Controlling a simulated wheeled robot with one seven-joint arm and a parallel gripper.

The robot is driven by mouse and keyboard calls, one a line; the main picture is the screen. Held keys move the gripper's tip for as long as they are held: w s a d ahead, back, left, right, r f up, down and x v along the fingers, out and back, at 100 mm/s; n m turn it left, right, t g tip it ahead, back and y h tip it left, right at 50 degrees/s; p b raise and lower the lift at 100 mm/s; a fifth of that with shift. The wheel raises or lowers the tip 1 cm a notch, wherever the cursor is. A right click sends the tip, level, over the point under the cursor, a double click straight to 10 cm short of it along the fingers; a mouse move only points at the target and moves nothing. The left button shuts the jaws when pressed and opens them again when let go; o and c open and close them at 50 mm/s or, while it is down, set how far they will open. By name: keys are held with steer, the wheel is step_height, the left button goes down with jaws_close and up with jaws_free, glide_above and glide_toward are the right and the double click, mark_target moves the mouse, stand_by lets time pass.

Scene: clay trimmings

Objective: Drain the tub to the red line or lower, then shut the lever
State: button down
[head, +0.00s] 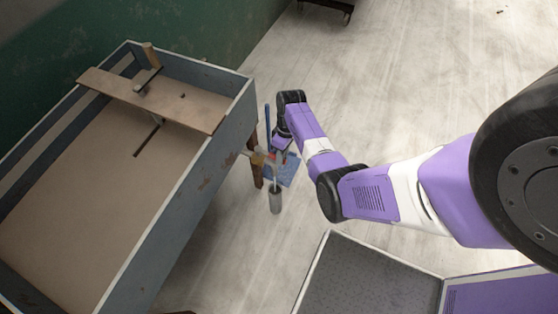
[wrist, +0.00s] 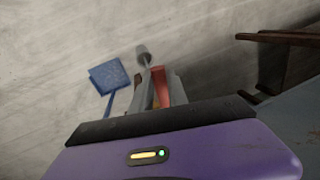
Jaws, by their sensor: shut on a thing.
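The tub (head: 208,172) is a large blue-grey wooden box on legs at the left of the head view. Its inside shows a flat tan surface; I cannot tell whether this is liquid or a bare floor. I cannot make out the red line. A small valve fitting (head: 257,157) sticks out of the tub's right side. My gripper (head: 275,152) is beside it, small and partly hidden by my arm. In the wrist view my gripper (wrist: 160,92) is shut on a red piece (wrist: 159,78), apparently the lever. Its exact angle is unclear.
A board (head: 150,101) with a wooden post lies across the tub. A blue dustpan-like thing (wrist: 108,75) is on the floor, and a grey cylinder (head: 275,202) is below the fitting.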

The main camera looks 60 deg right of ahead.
steer(key=shift+d+n, duration=0.3)
steer(key=shift+d, duration=0.1)
steer(key=c, duration=1.3)
jaws_free()
steer(key=shift+r, duration=0.1)
step_height(320, 180, up, 8)
steer(key=d, duration=0.1)
steer(key=shift+d+f, duration=0.25)
steer(key=shift+d, duration=0.05)
